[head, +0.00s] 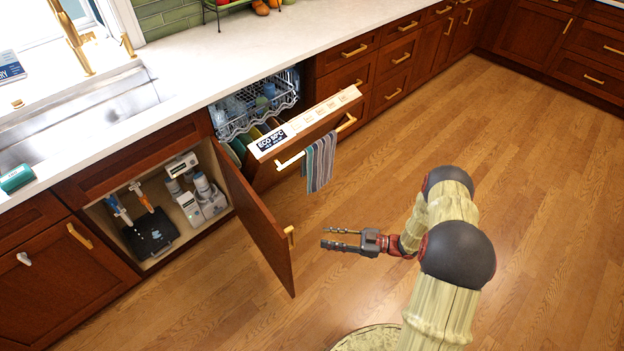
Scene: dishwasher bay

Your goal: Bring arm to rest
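My gripper (341,239) is at the end of my arm, over the open wooden floor right of the open cabinet door (255,217). Its two fingers point left and are spread apart with nothing between them. The fingertips are a short way right of the door's gold handle in the picture, apart from it. My arm is bent, with its dark joints at the lower right.
The sink cabinet (150,262) stands open with items inside. The dishwasher door (305,130) is partly open, with a striped towel (320,162) on its handle and the upper rack (258,105) showing. The wooden floor (530,190) to the right is clear.

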